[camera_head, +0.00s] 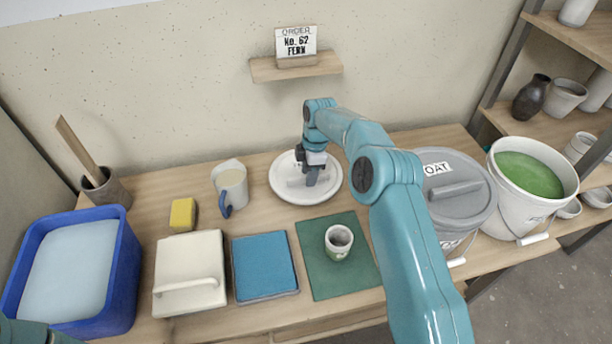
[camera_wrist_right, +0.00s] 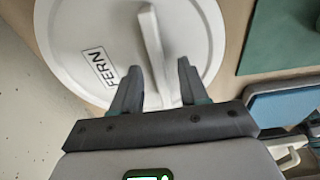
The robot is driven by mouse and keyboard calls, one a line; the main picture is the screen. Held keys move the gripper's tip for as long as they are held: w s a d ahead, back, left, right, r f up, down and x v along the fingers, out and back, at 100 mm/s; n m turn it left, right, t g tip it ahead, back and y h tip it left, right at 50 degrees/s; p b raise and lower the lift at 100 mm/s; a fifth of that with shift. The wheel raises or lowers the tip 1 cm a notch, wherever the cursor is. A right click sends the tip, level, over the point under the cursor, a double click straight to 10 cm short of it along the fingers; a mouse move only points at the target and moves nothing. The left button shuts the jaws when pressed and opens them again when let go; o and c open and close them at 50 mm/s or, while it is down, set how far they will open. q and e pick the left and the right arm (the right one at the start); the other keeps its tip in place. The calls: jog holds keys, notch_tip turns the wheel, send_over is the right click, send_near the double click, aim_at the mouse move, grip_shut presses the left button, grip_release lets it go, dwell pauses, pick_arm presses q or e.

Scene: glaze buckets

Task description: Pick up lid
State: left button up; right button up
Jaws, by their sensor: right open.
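A round white lid (camera_head: 287,196) lies on the table below the order sign. In the right wrist view the lid (camera_wrist_right: 200,40) carries a FERN label (camera_wrist_right: 103,67) and a raised bar handle (camera_wrist_right: 151,40). My right gripper (camera_head: 312,183) is over the lid at its handle, partly hiding it. In the right wrist view my right gripper (camera_wrist_right: 156,80) is open, with its fingers spread near the end of the handle; I cannot tell whether they touch it. My left gripper is not in view.
An open white bucket of green glaze (camera_head: 530,175) stands right of a grey-lidded bucket labelled OAT (camera_head: 455,188). A small cup (camera_head: 338,242) stands on a green mat (camera_head: 318,272). A pitcher (camera_head: 230,183), yellow sponge (camera_head: 183,214) and blue basin (camera_head: 125,262) are on the left.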

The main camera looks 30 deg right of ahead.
jog(key=shift+f, duration=0.15)
jog(key=shift+f, duration=0.2)
dwell(0.3)
grip_shut()
